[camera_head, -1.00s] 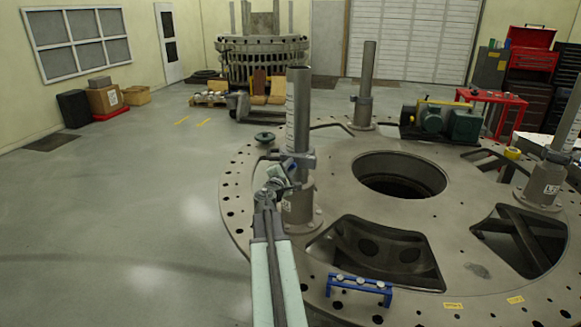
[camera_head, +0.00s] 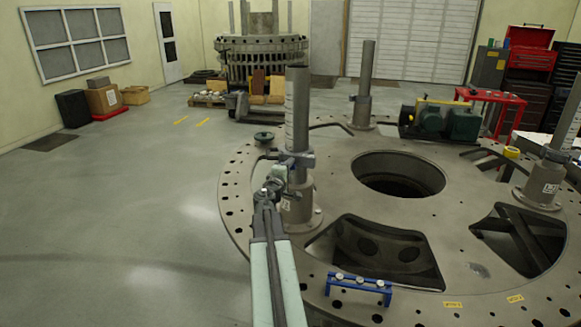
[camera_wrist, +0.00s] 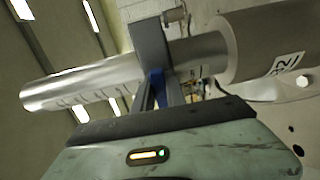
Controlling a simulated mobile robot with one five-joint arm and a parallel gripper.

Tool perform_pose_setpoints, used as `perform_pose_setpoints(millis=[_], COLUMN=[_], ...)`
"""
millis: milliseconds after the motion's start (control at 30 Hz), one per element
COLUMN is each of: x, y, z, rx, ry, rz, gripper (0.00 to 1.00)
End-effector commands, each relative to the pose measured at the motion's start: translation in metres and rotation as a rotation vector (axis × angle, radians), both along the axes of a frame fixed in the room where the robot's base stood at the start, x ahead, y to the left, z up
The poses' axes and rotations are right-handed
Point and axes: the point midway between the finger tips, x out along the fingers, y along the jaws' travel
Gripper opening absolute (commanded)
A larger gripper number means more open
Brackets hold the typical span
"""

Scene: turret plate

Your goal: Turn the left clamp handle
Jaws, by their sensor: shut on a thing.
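The left post (camera_head: 297,110) stands upright on the turret plate (camera_head: 340,262). Its clamp (camera_head: 298,158) is a grey collar partway up the post. My gripper (camera_head: 279,172) is at the left side of this clamp, small and partly merged with it in the head view. In the wrist view the post lies across the picture and the clamp (camera_wrist: 151,47) wraps it. My gripper's fingers (camera_wrist: 160,92) reach up to the clamp and are shut on its handle. The handle is mostly hidden between the fingers, where a blue patch shows.
A rear post (camera_head: 364,85) and a right post (camera_head: 556,150) also stand on the plate. A round-topped knob (camera_head: 264,137) is behind my gripper. A blue bracket (camera_head: 358,286) lies on the front of the plate. The floor (camera_head: 130,220) to the left is clear.

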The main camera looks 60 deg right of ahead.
Motion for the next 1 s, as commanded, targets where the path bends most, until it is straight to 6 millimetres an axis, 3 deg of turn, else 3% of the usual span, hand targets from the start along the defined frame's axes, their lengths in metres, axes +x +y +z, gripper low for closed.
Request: perform_pose_setpoints(millis=[300, 333, 400, 767, 1000], x=[0.004, 0.004, 0.003, 0.001, -0.008], y=[0.002, 0.002, 0.002, 0.004, 0.039], z=[0.001, 0.001, 0.001, 0.000, 0.000], rx=[-0.001, -0.001, -0.001, 0.000, 0.000], ry=[-0.001, -0.001, -0.001, -0.001, -0.001], rz=[0.009, 0.009, 0.008, 0.004, 0.005], gripper=[0.00, 0.22, 0.38, 0.38, 0.38])
